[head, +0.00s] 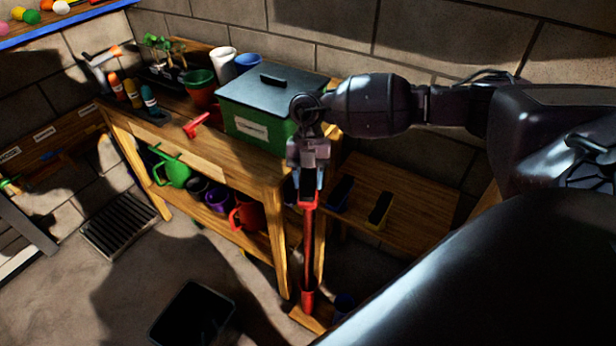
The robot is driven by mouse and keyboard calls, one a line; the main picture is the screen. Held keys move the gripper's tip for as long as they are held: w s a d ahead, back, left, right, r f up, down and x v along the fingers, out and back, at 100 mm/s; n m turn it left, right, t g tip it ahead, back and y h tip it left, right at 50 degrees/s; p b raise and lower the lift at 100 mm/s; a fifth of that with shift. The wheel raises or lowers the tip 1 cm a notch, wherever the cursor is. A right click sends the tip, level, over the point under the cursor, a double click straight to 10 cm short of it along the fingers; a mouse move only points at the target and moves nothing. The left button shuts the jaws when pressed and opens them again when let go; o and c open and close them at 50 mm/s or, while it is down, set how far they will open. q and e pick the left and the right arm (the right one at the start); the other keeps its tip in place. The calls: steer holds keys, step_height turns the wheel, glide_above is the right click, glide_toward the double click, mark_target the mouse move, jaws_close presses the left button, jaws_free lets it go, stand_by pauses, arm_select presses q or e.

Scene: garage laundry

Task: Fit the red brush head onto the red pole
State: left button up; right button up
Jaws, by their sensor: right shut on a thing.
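The red pole (308,245) stands upright in front of the table's right end. Its lower end sits in a red holder (307,299) on a wooden base. My right gripper (307,186) points down over the pole's top. It is shut on the red brush head (307,203), with something dark between the fingers. The red brush head lines up with the pole top and appears to meet it; I cannot tell whether it is seated. The fingers hide part of the head. My left gripper is not in view.
A blue brush head (341,193) and a yellow one (380,211) lie on a low bench (418,205). The wooden table (262,172) carries a green bin (262,115), pots and a red tool (203,124). A black tray (190,313) lies on the floor.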

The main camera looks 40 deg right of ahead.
steer(key=shift+f, duration=0.3)
steer(key=o, duration=1.3)
